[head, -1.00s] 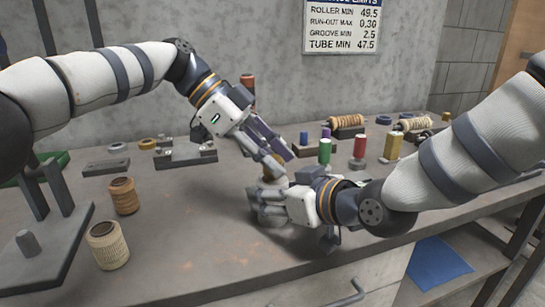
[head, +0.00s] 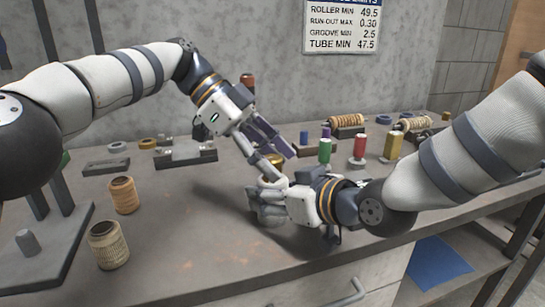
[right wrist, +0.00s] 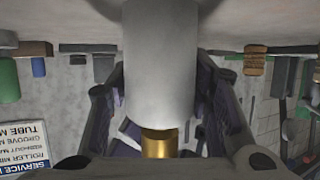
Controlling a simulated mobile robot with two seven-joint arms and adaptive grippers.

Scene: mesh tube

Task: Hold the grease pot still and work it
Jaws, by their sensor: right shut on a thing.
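The grease pot shows in the right wrist view as a pale grey cylinder (right wrist: 162,65) with a brass part (right wrist: 160,143) at one end. In the head view its pale body (head: 273,181) is partly hidden, with the brass part (head: 276,160) on top. My right gripper (head: 266,204) is shut around the pot's body, just above or at the bench; I cannot tell which. My left gripper (head: 279,160) comes down from above with its fingers apart, one on each side of the brass part. I cannot tell whether they touch it.
A grey workbench (head: 190,230) carries a green spool (head: 324,150), a red one (head: 360,147) and a yellow one (head: 394,143) to the right. Two thread-wound spools (head: 124,195) stand at the left near a grey stand (head: 50,255). The bench front-left of the grippers is clear.

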